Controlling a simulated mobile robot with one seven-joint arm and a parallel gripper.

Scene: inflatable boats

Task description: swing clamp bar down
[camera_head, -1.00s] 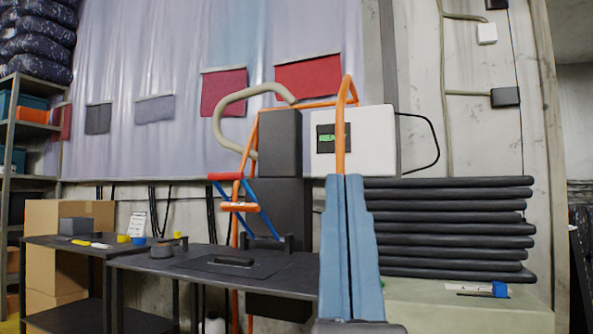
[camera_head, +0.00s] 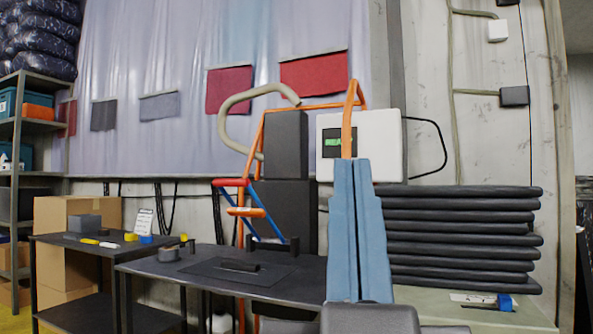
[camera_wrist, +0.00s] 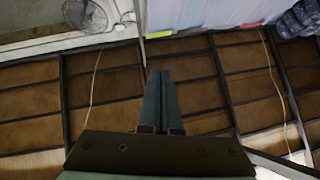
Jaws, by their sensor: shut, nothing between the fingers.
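A press-like station stands behind the dark table, with an orange tube frame (camera_head: 348,120) and dark grey blocks (camera_head: 286,145). A hinged bar with a red end (camera_head: 230,182), blue side links (camera_head: 266,212) and an orange crossbar (camera_head: 245,212) sits tilted on its left; this looks like the clamp bar. My gripper (camera_head: 354,162) points up in front of the station, with its blue fingers together. It is right of the bar and apart from it in the picture. The wrist view shows the shut fingers (camera_wrist: 161,72) against the ceiling, with no bar in sight.
A dark table (camera_head: 190,265) with a flat plate and black handle (camera_head: 240,266) lies below the bar. A white box with a green screen (camera_head: 375,148) is behind my fingers. Stacked black tubes (camera_head: 460,225) stand at right. A beige hose (camera_head: 232,103) curves above the bar.

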